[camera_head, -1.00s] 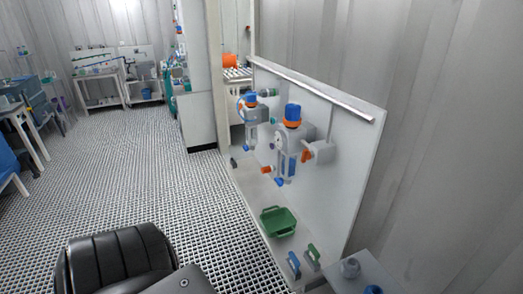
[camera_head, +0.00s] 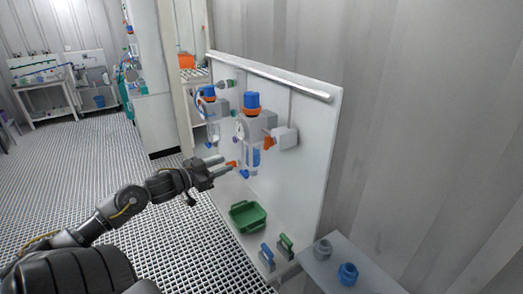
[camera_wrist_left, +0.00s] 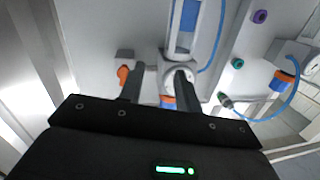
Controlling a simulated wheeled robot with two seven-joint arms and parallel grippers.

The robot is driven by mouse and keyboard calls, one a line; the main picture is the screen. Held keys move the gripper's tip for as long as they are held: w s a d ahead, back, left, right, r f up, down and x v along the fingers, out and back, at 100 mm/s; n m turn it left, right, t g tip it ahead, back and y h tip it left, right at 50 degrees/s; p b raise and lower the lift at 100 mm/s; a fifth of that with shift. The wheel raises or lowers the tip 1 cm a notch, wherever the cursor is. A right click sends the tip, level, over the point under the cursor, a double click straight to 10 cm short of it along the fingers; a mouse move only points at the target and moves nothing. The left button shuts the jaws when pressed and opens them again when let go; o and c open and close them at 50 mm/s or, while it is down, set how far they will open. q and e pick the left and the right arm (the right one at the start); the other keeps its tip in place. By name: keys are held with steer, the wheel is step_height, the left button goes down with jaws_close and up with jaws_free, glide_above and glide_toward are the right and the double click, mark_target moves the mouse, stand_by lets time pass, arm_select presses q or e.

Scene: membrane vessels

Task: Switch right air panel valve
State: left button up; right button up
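The white air panel (camera_head: 310,185) carries two regulator units with blue and orange caps. The right unit (camera_head: 252,105) has a gauge and a clear blue bowl (camera_wrist_left: 186,25). A grey box (camera_head: 286,139) on its right bears an orange valve handle (camera_head: 269,140), which also shows at left in the wrist view (camera_wrist_left: 122,75). My right gripper is out of view.
The left unit (camera_head: 208,105) with a blue hose stands beside the right one. Below are a green bin (camera_head: 247,215) and blue and green handles (camera_head: 267,256). A grey ledge (camera_head: 345,275) with two fittings is at lower right. Floor at left is open.

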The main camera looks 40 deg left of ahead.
mark_target(265, 144)
arm_select(q)
steer(key=d+r+m+h, duration=0.2)
steer(key=d+r+h, duration=0.1)
steer(key=d+r, duration=0.35)
steer(key=x, duration=0.2)
steer(key=p+x, duration=0.1)
steer(key=x, duration=0.2)
steer(key=a+x, duration=0.1)
steer(key=x, duration=0.2)
steer(key=shift+w+r+p, duration=0.1)
steer(key=shift+r+p, duration=0.2)
steer(key=shift+r, duration=0.05)
steer(key=shift+p+x, duration=0.3)
steer(key=shift+x, duration=0.75)
steer(key=shift+f, duration=0.2)
steer(key=shift+c, duration=0.4)
steer(key=c, duration=0.5)
